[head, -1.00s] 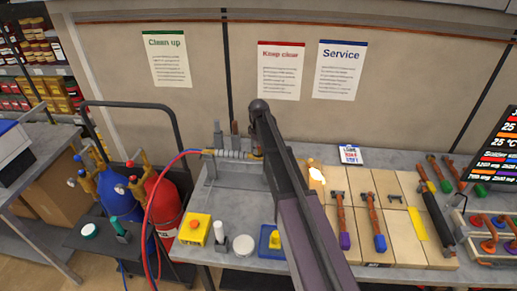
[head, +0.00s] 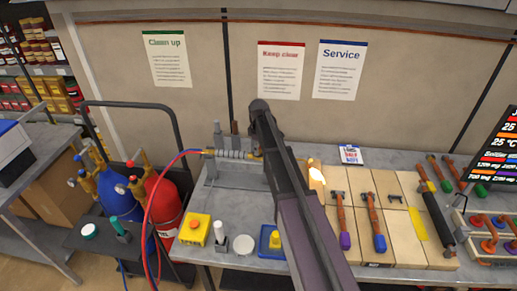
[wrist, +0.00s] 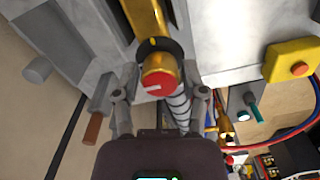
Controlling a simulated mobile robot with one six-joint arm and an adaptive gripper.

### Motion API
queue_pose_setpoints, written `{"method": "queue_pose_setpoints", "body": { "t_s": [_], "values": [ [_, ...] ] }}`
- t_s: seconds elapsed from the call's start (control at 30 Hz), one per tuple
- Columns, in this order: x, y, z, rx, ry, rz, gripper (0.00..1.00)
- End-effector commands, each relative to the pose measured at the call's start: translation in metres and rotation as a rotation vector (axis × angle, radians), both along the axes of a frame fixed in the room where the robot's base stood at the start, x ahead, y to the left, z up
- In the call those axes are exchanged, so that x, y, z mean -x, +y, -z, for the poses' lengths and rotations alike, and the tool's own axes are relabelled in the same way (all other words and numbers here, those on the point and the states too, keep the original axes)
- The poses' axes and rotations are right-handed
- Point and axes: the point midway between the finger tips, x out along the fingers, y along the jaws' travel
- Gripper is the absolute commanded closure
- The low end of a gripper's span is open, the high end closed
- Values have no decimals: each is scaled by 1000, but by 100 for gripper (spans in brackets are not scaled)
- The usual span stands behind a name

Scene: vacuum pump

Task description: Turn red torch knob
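The red torch knob (wrist: 158,82), with a white mark on its face, sits at the end of a brass torch body (wrist: 148,20) behind a dark collar in the wrist view. My gripper (wrist: 161,78) has one finger on each side of the knob. The fingers are spread, and small gaps seem to show beside the knob. In the head view the torch (head: 232,155) lies on its stand at the back of the bench.
Red and blue hoses (head: 168,168) run from the torch to the gas cylinders (head: 162,205). A yellow box with a button (head: 194,230) stands at the bench front; it also shows in the wrist view (wrist: 291,62). Torches on boards (head: 380,225) lie to the right.

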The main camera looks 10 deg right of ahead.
Motion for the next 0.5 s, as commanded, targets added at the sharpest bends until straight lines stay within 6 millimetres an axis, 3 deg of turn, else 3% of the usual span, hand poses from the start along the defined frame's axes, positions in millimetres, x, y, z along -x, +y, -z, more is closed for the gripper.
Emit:
{"method": "queue_pose_setpoints", "body": {
  "t_s": [0.5],
  "values": [
    [0, 0, 0, 0, 0, 6, 21]
  ]
}}
